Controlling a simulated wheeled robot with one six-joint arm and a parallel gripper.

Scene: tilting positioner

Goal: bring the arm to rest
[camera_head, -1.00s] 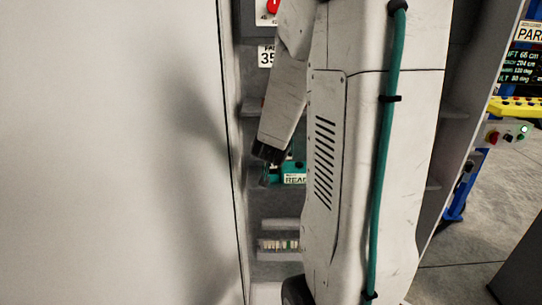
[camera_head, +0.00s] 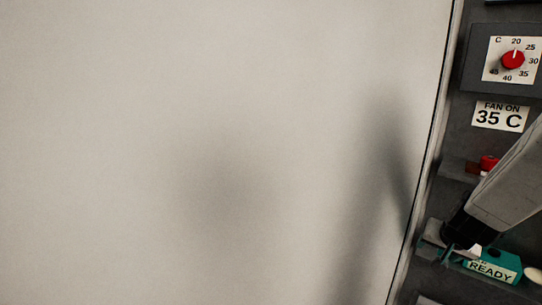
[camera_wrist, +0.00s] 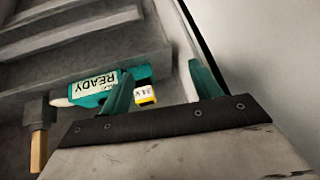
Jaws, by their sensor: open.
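My gripper (camera_wrist: 160,85) shows in the wrist view as two teal fingers standing wide apart, with nothing held between them. In the head view my gripper (camera_head: 450,252) is at the lower right, partly hidden by my own arm link. A teal tool with a READY label (camera_wrist: 97,85) lies on a grey shelf in the wrist view, close by the left finger and partly behind it. Its yellow block marked 24 V (camera_wrist: 145,95) shows between the fingers. The teal tool (camera_head: 492,268) also shows in the head view beside my gripper. I cannot tell whether they touch.
A large pale panel (camera_head: 200,120) fills most of the head view, close to the arm. Right of its edge are a red dial (camera_head: 512,60), a FAN ON 35 C label (camera_head: 499,116) and a red item (camera_head: 488,163). A wooden-handled hammer (camera_wrist: 38,140) is at the wrist view's left.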

